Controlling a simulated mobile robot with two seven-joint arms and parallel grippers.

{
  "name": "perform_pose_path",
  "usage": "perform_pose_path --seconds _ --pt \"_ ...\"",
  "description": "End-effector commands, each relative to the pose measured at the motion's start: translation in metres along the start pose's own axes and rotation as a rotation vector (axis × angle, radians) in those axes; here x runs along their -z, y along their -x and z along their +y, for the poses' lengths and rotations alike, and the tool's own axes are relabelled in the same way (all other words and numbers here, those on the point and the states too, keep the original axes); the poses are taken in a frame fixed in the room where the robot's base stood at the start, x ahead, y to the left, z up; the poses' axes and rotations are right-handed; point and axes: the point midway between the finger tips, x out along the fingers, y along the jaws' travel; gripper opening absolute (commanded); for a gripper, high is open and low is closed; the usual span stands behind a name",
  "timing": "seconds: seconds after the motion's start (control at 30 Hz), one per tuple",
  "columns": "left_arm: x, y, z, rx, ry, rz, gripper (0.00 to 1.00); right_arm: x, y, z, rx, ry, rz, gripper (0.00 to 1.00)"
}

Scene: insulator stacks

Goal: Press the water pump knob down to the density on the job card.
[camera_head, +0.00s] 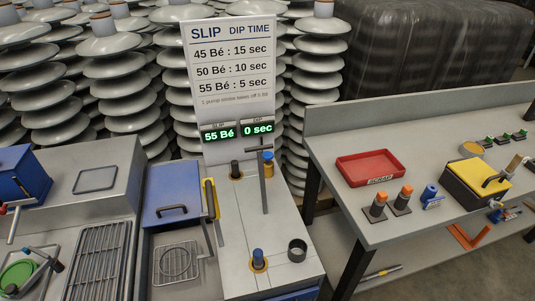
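A blue-topped knob (258,256) stands upright in a yellow ring at the front of the grey bench top. I cannot tell for certain which is the water pump knob. A white sign (232,65) lists 45 Bé: 15 sec, 50 Bé: 10 sec, 55 Bé: 5 sec, and a small line says one pump stroke takes off 5 Bé. Below it the slip display (219,132) reads 55 Bé and the dip display (257,128) reads 0 sec. No separate job card is readable.
A T-shaped post (263,180) rises behind the front knob, and a dark cup (297,250) stands to its right. A blue lidded box (172,196) is on the left. The right table holds a red tray (375,167). Insulator stacks (120,80) fill the back.

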Motion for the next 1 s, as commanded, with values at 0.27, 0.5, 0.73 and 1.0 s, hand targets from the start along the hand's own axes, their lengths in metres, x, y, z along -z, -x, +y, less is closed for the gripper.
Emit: perform_pose_path --seconds 0.27,0.5,0.73,1.0 --pt "0.0001 0.0 0.0001 0.0 0.0 0.0 0.0 -0.0001 0.0 0.0 0.0 0.0 0.0 0.0" --pt "0.0001 0.0 0.0001 0.0 0.0 0.0 0.0 -0.0002 0.0 0.0001 0.0 -0.001 0.0 0.0" --pt "0.0002 0.0 0.0002 0.0 0.0 0.0 0.0 -0.0002 0.0001 0.0001 0.0 -0.001 0.0 0.0" --pt "0.0002 0.0 0.0002 -0.001 0.0 0.0 0.0 -0.0003 0.0001 0.0001 0.0 -0.001 -0.001 0.0"
